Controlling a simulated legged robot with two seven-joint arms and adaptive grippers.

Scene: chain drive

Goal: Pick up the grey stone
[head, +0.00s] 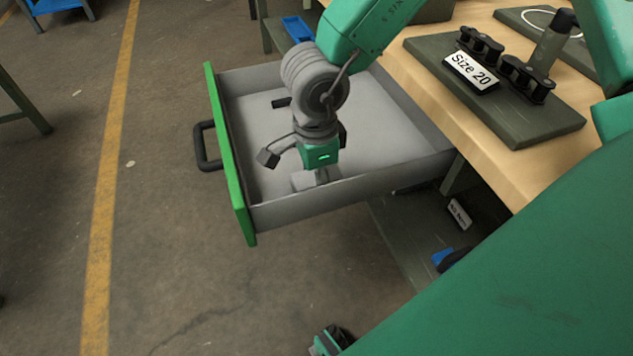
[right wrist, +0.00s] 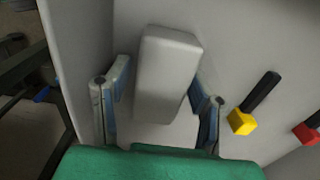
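The grey stone, a pale block with rounded edges, lies in the open drawer (head: 395,110). It fills the middle of the right wrist view (right wrist: 168,65). In the right wrist view the two fingers of my right gripper (right wrist: 158,108) are apart, one on each side of the stone. A gap shows at the left finger; the right finger is very close, and contact there is unclear. My left gripper is not visible.
Dark-handled items with a yellow end (right wrist: 242,122) and a red end (right wrist: 306,133) lie to the right of the stone. The drawer has a green front (head: 228,150). A workbench (head: 490,140) carries a dark board with a "Size 20" sign (head: 471,72).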

